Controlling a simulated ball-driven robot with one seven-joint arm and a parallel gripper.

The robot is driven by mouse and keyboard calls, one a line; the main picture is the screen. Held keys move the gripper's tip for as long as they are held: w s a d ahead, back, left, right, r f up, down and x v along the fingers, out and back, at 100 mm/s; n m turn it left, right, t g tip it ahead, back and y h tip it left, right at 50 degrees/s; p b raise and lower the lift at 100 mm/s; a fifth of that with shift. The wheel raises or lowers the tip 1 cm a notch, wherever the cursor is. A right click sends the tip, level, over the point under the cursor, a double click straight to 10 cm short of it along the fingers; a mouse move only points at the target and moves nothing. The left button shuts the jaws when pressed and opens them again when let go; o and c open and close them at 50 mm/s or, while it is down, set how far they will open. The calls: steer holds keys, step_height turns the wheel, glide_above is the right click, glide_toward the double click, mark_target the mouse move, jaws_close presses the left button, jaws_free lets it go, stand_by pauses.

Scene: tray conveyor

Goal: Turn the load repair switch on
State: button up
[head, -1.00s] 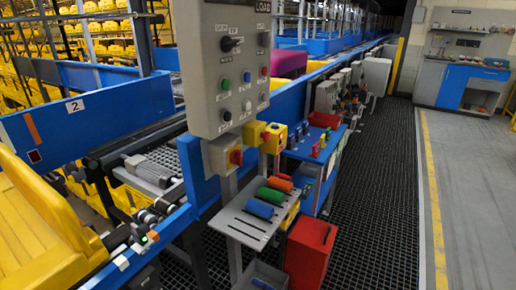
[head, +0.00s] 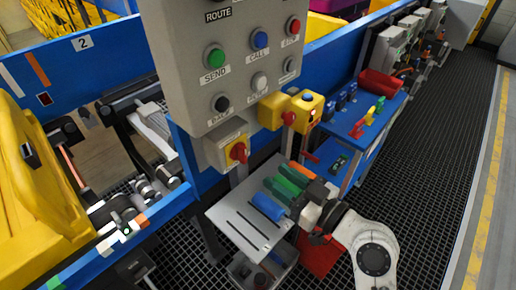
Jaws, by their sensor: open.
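The grey control panel (head: 190,40) fills the upper middle, with a green button (head: 214,56), a blue button (head: 260,40) and a red button (head: 293,25). Below are a black knob (head: 221,103), a white button (head: 259,83) and a grey one (head: 290,65). A red rotary switch (head: 238,152) on a yellow plate sits on a grey box under the panel; another red one (head: 289,118) is on a yellow box. No load repair label is readable; the panel's top is cut off. My gripper (head: 306,205) is low right of the panel, by the slotted shelf, apart from the switches. Its fingers are unclear.
The grey slotted shelf (head: 245,235) carries blue (head: 267,206) and green (head: 278,190) handles close to my gripper. A blue cart (head: 365,125) with small levers stands behind. The conveyor and yellow tray (head: 35,205) are left. The grated floor (head: 430,170) is open at right.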

mark_target(246, 155)
steer(key=p+x, duration=0.2)
steer(key=x, duration=0.7)
steer(key=shift+w+a, duration=0.1)
jaws_close()
